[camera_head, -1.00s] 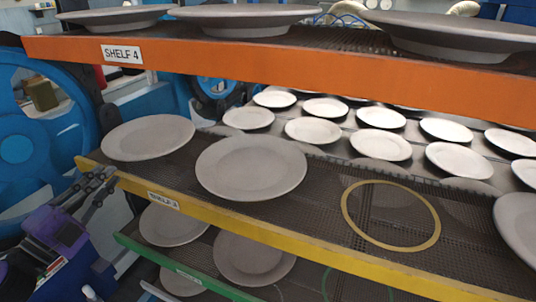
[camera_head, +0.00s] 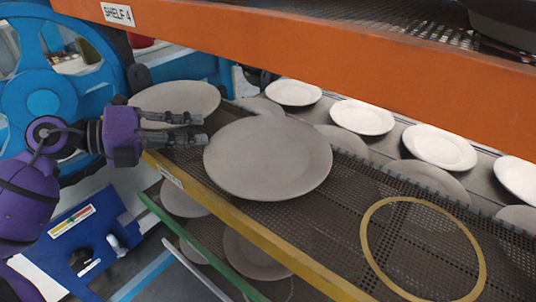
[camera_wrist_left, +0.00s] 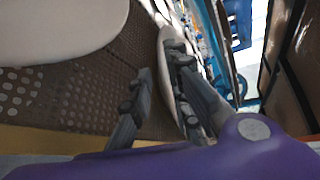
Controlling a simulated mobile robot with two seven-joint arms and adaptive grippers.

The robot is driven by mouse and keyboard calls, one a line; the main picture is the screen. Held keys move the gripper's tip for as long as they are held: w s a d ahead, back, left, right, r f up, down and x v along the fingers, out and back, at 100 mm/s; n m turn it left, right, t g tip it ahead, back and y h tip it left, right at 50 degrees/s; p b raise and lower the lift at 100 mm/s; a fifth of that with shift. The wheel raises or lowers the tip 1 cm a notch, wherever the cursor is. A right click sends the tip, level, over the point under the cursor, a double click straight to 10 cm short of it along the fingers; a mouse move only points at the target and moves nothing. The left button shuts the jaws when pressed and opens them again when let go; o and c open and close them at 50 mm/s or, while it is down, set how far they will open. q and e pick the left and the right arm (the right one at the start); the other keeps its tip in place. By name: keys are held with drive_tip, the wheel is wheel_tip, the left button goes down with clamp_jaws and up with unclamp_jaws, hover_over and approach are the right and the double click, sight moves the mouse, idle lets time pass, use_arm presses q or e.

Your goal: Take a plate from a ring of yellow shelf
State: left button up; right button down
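The yellow-edged shelf (camera_head: 235,221) carries a grey plate at its left end (camera_head: 185,97) and a larger middle plate (camera_head: 268,157). A flat yellow ring (camera_head: 365,236) lies empty on its mesh to the right. My left gripper (camera_head: 204,129) is open, its fingers pointing right over the left-end plate's near edge, close to the middle plate. In the left wrist view the fingers (camera_wrist_left: 160,58) are spread; the left-end plate (camera_wrist_left: 168,70) shows nearly edge-on beside the right finger, contact unclear. The middle plate (camera_wrist_left: 60,25) is at upper left. My right gripper is out of view.
The orange-edged shelf 4 (camera_head: 300,52) hangs above and limits headroom. A green-edged shelf (camera_head: 190,240) with plates is below. White plates (camera_head: 438,148) lie behind. A blue wheel (camera_head: 45,100) and a blue panel (camera_head: 85,240) stand at left.

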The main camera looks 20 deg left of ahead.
sight(213, 136)
use_arm(q)
drive_tip(key=x, duration=0.4)
drive_tip(key=shift+s+d+p, duration=0.25)
drive_tip(key=shift+p, duration=0.1)
drive_tip(key=shift+w+d+f, duration=0.15)
drive_tip(key=shift+w+f, duration=0.05)
drive_tip(key=shift+w, duration=0.05)
drive_tip(key=shift+c, duration=0.4)
clamp_jaws()
drive_tip(key=shift+r, duration=0.1)
